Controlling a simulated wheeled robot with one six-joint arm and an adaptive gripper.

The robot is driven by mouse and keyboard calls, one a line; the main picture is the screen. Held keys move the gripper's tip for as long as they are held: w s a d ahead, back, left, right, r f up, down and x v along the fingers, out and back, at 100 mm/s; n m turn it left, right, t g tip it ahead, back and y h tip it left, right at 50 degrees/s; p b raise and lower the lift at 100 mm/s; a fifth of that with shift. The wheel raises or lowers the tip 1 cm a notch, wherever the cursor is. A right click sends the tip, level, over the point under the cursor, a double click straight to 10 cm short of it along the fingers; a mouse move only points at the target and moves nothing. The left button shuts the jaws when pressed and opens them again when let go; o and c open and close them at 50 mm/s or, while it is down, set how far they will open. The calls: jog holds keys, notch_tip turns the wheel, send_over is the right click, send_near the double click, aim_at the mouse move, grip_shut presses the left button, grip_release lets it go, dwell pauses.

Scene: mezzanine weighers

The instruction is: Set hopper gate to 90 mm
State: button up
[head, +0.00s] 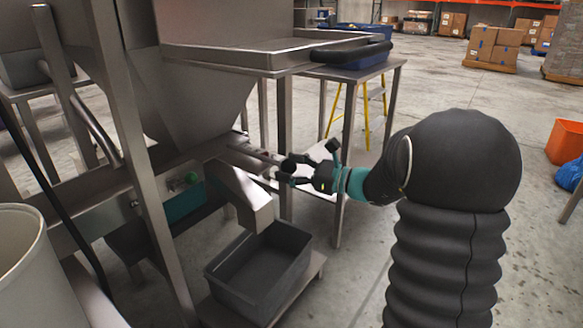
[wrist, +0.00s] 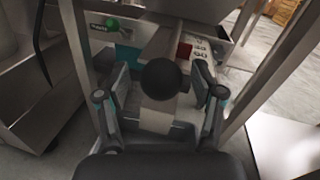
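The steel hopper (head: 205,95) stands at the left in the head view, narrowing to a gate assembly (head: 250,155) under it. A round black knob (wrist: 165,78) on the gate's rod shows in the middle of the wrist view. My gripper (head: 300,170) is at the knob. In the wrist view its two fingers stand apart on either side of the knob, with visible gaps, so it is open and not closed on it. A small panel with red and white areas (wrist: 194,48) lies beyond the knob; its markings are too small to read.
A steel chute (head: 243,195) slopes down to a grey bin (head: 258,268) below. A green button (head: 192,178) is on the frame beside it. Hopper legs (head: 140,150) and a steel table (head: 375,75) stand close by. A pale bin (head: 25,275) is at the lower left.

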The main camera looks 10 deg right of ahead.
jog(key=v, duration=1.2)
dwell(0.4)
jog(key=s+a+f+n+g+h, duration=0.1)
jog(key=s+f+n+g+h, duration=0.25)
jog(key=f, duration=0.55)
jog(key=s+a+f+n+g+h+p, duration=0.1)
jog(key=s+a+n+g+h+p, duration=0.3)
jog(key=s+n, duration=0.65)
jog(key=s+a+r+n+t+h+p, duration=0.1)
jog(key=s+a+r+n+h+p, duration=0.1)
jog(key=s+r, duration=0.4)
jog(key=s+a+r+n+t+h+p, duration=0.1)
jog(key=s+a+r+n+h+p, duration=0.1)
jog(key=s+r+n, duration=0.4)
notch_tip(320, 180, up, 2)
jog(key=n+h+p, duration=0.1)
jog(key=h, duration=0.1)
jog(key=shift+a+r+h, duration=0.25)
jog(key=shift+h, duration=0.1)
